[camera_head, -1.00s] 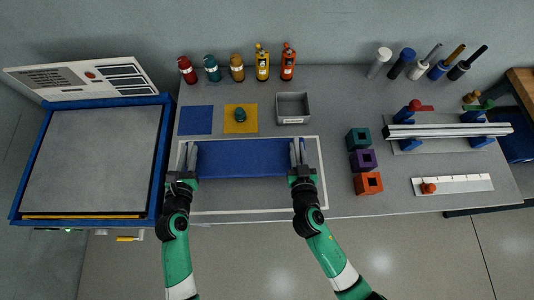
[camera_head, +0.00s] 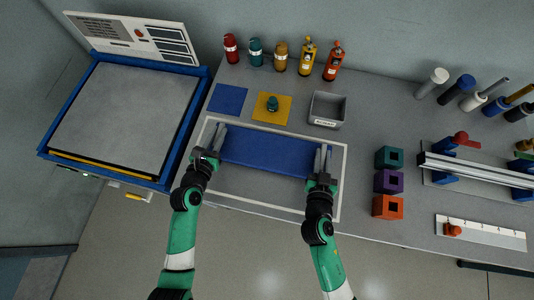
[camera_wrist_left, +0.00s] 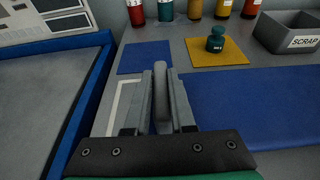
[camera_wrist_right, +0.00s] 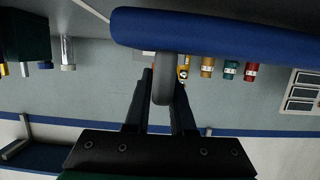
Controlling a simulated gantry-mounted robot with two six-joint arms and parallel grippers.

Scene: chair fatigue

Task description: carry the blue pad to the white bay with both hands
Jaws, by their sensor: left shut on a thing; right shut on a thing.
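The blue pad (camera_head: 266,151) lies crosswise between my two grippers, over the far part of the white-outlined bay (camera_head: 342,182). My left gripper (camera_head: 217,138) is shut on the pad's left end. In the left wrist view, its fingers close on a grey handle (camera_wrist_left: 161,95) beside the blue surface (camera_wrist_left: 250,105). My right gripper (camera_head: 322,160) is shut on the right end. In the right wrist view, a grey handle (camera_wrist_right: 163,88) sits between the fingers, beside the pad's blue edge (camera_wrist_right: 215,32). I cannot tell how high the pad is above the table.
A blue-framed machine (camera_head: 125,110) stands at the left. Behind the bay are a blue square (camera_head: 228,98), a yellow square (camera_head: 264,112) with a green weight, and a grey scrap bin (camera_head: 327,108). Several coloured blocks (camera_head: 388,182) stand right of the bay. The bay's near part is bare.

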